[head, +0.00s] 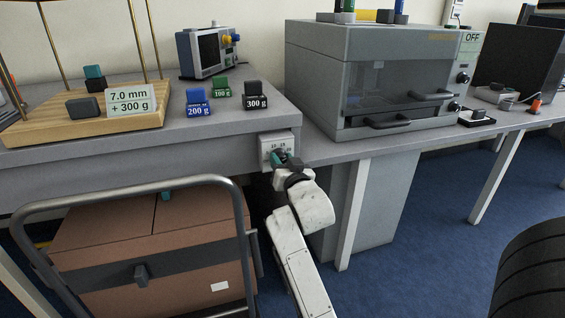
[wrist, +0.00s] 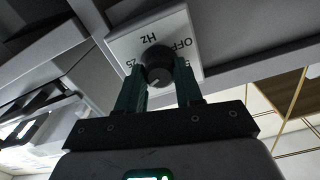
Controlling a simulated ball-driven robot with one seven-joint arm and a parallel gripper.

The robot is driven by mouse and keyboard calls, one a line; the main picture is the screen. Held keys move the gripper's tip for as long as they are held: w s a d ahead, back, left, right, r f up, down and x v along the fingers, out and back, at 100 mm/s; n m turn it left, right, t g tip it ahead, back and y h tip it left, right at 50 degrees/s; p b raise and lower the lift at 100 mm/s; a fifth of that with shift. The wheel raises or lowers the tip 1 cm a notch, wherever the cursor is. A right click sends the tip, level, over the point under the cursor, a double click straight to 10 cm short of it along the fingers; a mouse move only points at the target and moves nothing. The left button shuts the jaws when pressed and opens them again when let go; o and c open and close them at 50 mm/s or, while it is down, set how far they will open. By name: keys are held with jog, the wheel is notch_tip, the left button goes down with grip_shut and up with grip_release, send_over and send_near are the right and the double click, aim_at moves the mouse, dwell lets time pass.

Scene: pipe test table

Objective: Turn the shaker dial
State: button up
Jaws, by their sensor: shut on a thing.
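The shaker dial (wrist: 157,62) is a round black knob on a small white panel (wrist: 124,45). In the wrist view the panel reads "Hz", "OFF" and "25", and a small pale mark shows on the knob's edge toward my gripper. In the head view the panel (head: 267,142) is on the front edge of the grey bench, and the knob is mostly hidden by my gripper (head: 279,158). In the wrist view my gripper (wrist: 159,80) has its teal fingers on either side of the knob, shut on it.
A wooden shaker base (head: 60,128) with rods and a "7.0 mm + 300 g" card stands on the bench. Blue (head: 198,104), green (head: 222,90) and black (head: 255,97) weights sit nearby. A grey oven (head: 370,80) is right; a cart with boxes (head: 150,245) is below left.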

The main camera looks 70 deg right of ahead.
jog(key=shift+f, duration=0.2)
jog(key=o, duration=1)
jog(key=shift+r, duration=0.15)
jog(key=shift+o, duration=0.2)
jog(key=v, duration=1)
jog(key=shift+s+a, duration=0.25)
jog(key=shift+s, duration=0.1)
jog(key=a+f+n+g+y, duration=0.2)
jog(key=a+f+n+y, duration=0.15)
jog(key=a+f, duration=0.45)
jog(key=a+f+n+g+y, duration=0.25)
jog(key=a+f+y, duration=0.25)
jog(key=f, duration=0.6)
jog(key=s+a+f+n+g+y, duration=0.25)
jog(key=s+a+f, duration=0.2)
jog(key=a, duration=0.25)
jog(key=s+a+f+n+g+y, duration=0.25)
jog(key=s+a+f, duration=0.2)
jog(key=a, duration=0.25)
notch_tip(320, 180, up, 26)
jog(key=s+g+p, duration=0.1)
jog(key=p, duration=2.4)
jog(key=shift+s+f+n, duration=0.2)
jog(key=shift+f+n, duration=0.05)
jog(key=shift+n, duration=0.15)
